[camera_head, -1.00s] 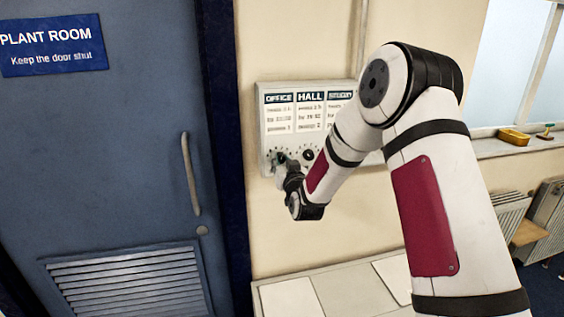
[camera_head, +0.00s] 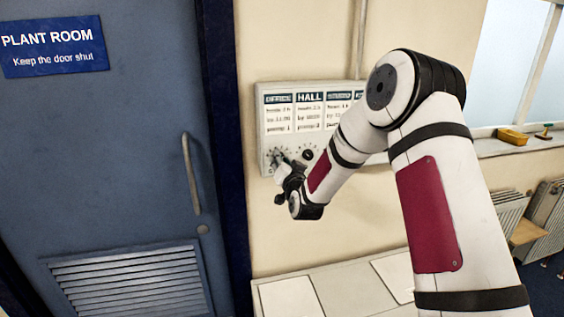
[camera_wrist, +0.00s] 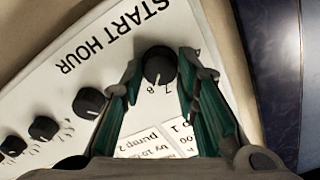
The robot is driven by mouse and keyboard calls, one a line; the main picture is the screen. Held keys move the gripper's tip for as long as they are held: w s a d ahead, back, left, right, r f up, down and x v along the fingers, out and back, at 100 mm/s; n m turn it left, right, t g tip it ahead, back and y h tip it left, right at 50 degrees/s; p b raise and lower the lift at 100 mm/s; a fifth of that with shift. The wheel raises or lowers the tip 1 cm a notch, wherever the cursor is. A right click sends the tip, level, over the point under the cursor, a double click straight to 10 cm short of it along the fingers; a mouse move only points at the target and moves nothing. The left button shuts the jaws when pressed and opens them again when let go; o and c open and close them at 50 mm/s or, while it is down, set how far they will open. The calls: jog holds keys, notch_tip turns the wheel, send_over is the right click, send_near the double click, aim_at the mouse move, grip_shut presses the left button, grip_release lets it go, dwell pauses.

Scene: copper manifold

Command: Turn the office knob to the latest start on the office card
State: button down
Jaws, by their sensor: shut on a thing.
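The office knob (camera_wrist: 159,66) is a dark round knob with a pale pointer mark. In the wrist view it sits between the two green-padded fingers of my gripper (camera_wrist: 160,72), which are shut on it. Digits 7 and 8 show beside the knob; the rest of its dial is hidden. The office card (camera_head: 279,115) is the leftmost card on the white panel (camera_head: 263,150) in the head view. Its small lines are too blurred to read surely. In the head view my gripper (camera_head: 281,164) is at the panel's lower left, partly hiding the knob.
Several other dark knobs, one of them here (camera_wrist: 89,102), line the panel beside the office knob. The hall card (camera_head: 310,113) is right of the office card. A blue plant room door (camera_head: 120,170) stands at left. A pale worktop (camera_head: 340,292) lies below.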

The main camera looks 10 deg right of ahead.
jog(key=c, duration=1.2)
grip_release()
jog(key=shift+c, duration=0.2)
jog(key=shift+s, duration=0.1)
jog(key=s, duration=1.1)
jog(key=shift+s, duration=0.4)
